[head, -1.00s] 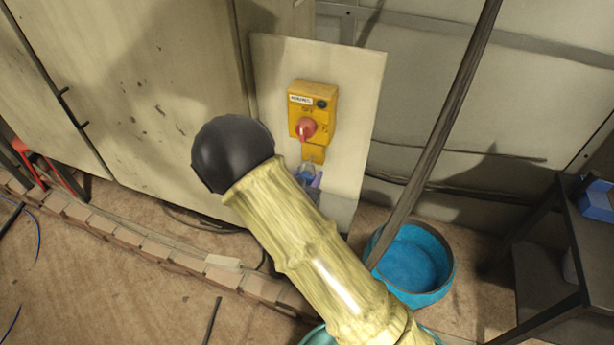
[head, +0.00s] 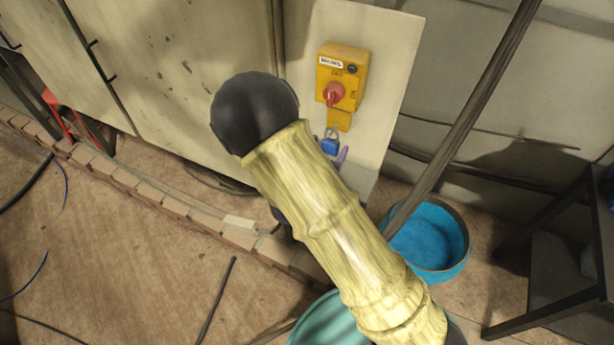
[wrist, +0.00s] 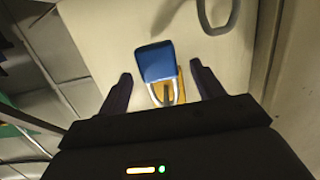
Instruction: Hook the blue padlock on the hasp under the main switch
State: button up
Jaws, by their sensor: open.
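The blue padlock (head: 329,146) hangs just below the yellow hasp (head: 339,121) under the main switch (head: 342,85), which has a red knob. In the wrist view the padlock's blue body (wrist: 156,62) is between my finger lines, and its metal shackle lies at the yellow hasp tab (wrist: 181,76). The shackle appears hooked on the tab, though the far side of the hole is hidden. My gripper (wrist: 161,88) is open, with a finger on either side and a gap to the padlock. In the head view my arm hides most of the gripper; a purple finger shows beside the padlock.
The pale panel (head: 385,62) carries the switch. A slanted pole (head: 462,118) stands right of it. A blue tub (head: 431,240) is on the floor, with a dark table (head: 545,235) at the right. A row of bricks (head: 150,195) edges the floor at left.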

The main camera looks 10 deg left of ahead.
jog(key=b+v, duration=0.2)
jog(key=v, duration=1.3)
jog(key=w+d+f+n+g+y, duration=0.1)
jog(key=w+d+f+g+y, duration=0.1)
jog(key=w+d+g+y, duration=0.4)
jog(key=s+d+r+n+g, duration=0.1)
jog(key=s+d+g, duration=0.2)
jog(key=d, duration=0.4)
jog(key=s+d+r+n+g, duration=0.1)
jog(key=s+d+n+g, duration=0.1)
jog(key=s+d, duration=0.4)
jog(key=shift+d+r+g, duration=0.3)
jog(key=shift+d+g, duration=0.5)
jog(key=shift+d, duration=0.25)
jog(key=shift+s, duration=0.15)
dwell(0.5)
